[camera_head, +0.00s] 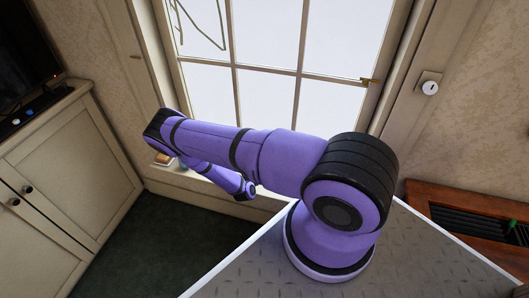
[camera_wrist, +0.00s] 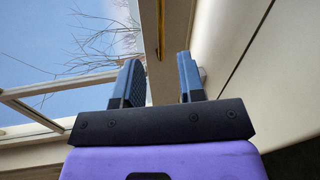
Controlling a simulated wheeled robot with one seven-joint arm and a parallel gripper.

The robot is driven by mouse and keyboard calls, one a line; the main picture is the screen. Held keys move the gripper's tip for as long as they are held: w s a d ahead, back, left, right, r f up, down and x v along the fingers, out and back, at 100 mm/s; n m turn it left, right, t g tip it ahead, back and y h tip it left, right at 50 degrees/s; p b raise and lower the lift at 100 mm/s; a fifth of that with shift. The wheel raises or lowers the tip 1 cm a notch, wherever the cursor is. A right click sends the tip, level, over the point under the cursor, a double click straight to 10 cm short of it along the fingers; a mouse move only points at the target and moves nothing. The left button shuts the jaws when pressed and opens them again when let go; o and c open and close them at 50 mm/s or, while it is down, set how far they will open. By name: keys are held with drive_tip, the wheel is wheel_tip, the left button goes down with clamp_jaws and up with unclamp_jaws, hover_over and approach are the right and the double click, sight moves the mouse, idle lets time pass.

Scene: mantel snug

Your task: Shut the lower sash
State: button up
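The window sash (camera_head: 268,92) has a cream frame with several panes and fills the top middle of the head view. A small brass fitting (camera_head: 370,81) sits at its right edge. My arm hides the lower part of the window, so I cannot tell how far the sash stands open. In the wrist view, panes and cream bars (camera_wrist: 38,90) show at left, with bare branches outside. My gripper (camera_wrist: 158,65) is open and empty. A cream upright with a brass-coloured strip shows beyond the gap between its fingers. I cannot tell whether either finger touches it.
A cream cabinet (camera_head: 70,165) with dark knobs stands at left, with a dark screen (camera_head: 22,55) above it. A brown wooden unit with a dark grille (camera_head: 470,222) stands at lower right. Dark green floor lies open at lower left.

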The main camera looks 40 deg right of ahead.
drive_tip(key=shift+m, duration=0.8)
drive_tip(key=x, duration=1)
drive_tip(key=shift+w+d, duration=0.1)
drive_tip(key=shift+d, duration=0.15)
drive_tip(key=shift+f, duration=0.1)
clamp_jaws()
